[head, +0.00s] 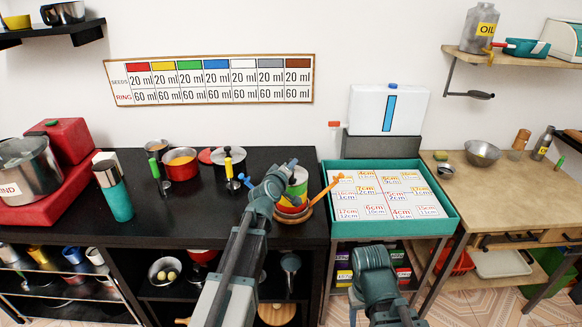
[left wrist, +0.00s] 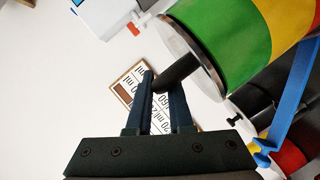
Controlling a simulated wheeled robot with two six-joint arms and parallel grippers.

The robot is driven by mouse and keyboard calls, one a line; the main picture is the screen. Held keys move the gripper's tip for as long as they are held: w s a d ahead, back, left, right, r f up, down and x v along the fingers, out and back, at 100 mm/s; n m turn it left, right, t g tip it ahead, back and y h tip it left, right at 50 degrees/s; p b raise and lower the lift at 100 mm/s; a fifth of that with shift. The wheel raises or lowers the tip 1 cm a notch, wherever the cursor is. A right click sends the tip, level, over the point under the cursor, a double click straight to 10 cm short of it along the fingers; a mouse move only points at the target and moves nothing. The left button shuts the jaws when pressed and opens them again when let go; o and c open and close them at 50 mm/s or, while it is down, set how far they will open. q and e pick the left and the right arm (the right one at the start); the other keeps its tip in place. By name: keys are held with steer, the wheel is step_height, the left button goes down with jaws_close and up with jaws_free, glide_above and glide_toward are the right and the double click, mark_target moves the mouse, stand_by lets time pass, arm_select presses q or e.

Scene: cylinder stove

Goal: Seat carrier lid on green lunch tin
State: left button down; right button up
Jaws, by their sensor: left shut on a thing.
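The carrier (head: 298,192) stands on the black counter as a stack of green, yellow and red tins, partly hidden by my left arm. The green lunch tin (left wrist: 215,28) is at the top of the stack. The carrier lid (left wrist: 186,48) is a grey disc with a dark knob (left wrist: 177,73). It lies against the green tin's end in the left wrist view; I cannot tell whether it is fully down. My left gripper (left wrist: 160,92) is shut on the knob. A blue side arm (left wrist: 292,85) and an orange one (head: 325,188) splay outward beside the stack.
A red pot (head: 180,163), a silver pot (head: 229,160) and ladles stand left of the carrier. A teal-rimmed tray (head: 452,218) of number cards is to its right. A teal flask (head: 117,197) stands farther left. My right arm shows at the bottom, its fingers out of sight.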

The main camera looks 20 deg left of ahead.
arm_select(q)
steer(key=shift+f, duration=0.3)
steer(key=c, duration=1.1)
jaws_free()
steer(key=shift+s+r, duration=0.1)
steer(key=shift+p+v, duration=1)
steer(key=shift+v, duration=4.45)
